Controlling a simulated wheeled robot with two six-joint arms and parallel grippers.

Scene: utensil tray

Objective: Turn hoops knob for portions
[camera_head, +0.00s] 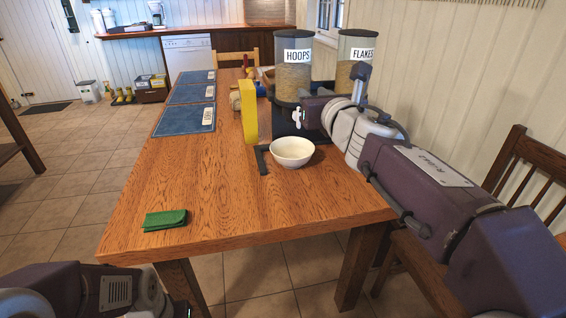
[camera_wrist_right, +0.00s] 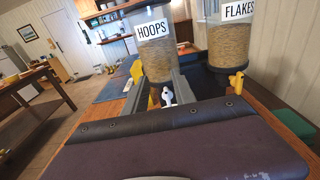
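The HOOPS dispenser (camera_head: 293,82) stands at the table's right side, a clear canister of cereal on a dark base; it also shows in the wrist view (camera_wrist_right: 157,60). A small white piece, seemingly its knob (camera_head: 298,114), shows at the tip of my right gripper (camera_head: 307,108), and a white piece shows in the wrist view (camera_wrist_right: 167,96) below the canister. A white bowl (camera_head: 292,152) stands empty in front of the dispenser. My left gripper is out of view.
The FLAKES dispenser (camera_head: 352,70) stands to the right, with a yellow part (camera_wrist_right: 236,82) below it. A yellow box (camera_head: 248,112) stands upright left of the bowl. Blue placemats (camera_head: 186,120) and a folded green cloth (camera_head: 165,219) lie leftward. The table's front is mostly clear.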

